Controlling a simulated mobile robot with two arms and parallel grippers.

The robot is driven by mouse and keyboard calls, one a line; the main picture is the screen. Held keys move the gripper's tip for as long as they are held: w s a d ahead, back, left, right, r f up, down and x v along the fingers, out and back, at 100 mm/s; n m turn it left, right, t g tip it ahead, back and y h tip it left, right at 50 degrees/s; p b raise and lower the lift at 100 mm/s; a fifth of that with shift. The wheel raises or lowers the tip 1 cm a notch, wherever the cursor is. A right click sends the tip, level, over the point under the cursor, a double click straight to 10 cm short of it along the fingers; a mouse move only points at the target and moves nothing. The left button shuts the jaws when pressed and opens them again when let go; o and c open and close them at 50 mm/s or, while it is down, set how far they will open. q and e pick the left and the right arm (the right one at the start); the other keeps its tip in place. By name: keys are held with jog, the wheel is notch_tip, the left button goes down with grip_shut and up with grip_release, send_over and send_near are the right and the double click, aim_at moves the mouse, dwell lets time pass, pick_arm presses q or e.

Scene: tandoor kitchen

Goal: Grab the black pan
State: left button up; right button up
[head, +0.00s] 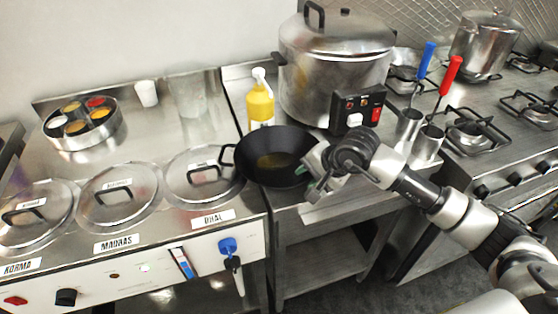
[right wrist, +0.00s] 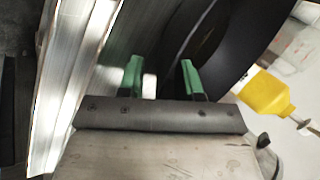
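The black pan (head: 272,160) sits upright on the steel counter beside the curry wells, with its loop handle at the left. My right gripper (head: 316,182) is at the pan's right side, close to its rim. In the right wrist view, its two green fingertips (right wrist: 161,78) are apart, and the dark curved side of the pan (right wrist: 245,35) is just beyond them. I cannot tell whether the rim lies between the fingers or whether they touch it. My left gripper is not in view.
A yellow bottle (head: 260,103) and a large steel pot (head: 335,70) stand behind the pan. Lidded wells (head: 120,195) lie to the left. Metal cups (head: 427,145) with red- and blue-handled tools stand at right, near the gas burners (head: 468,135).

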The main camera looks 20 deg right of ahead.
grip_shut()
jog(key=shift+r, duration=0.2)
dwell(0.3)
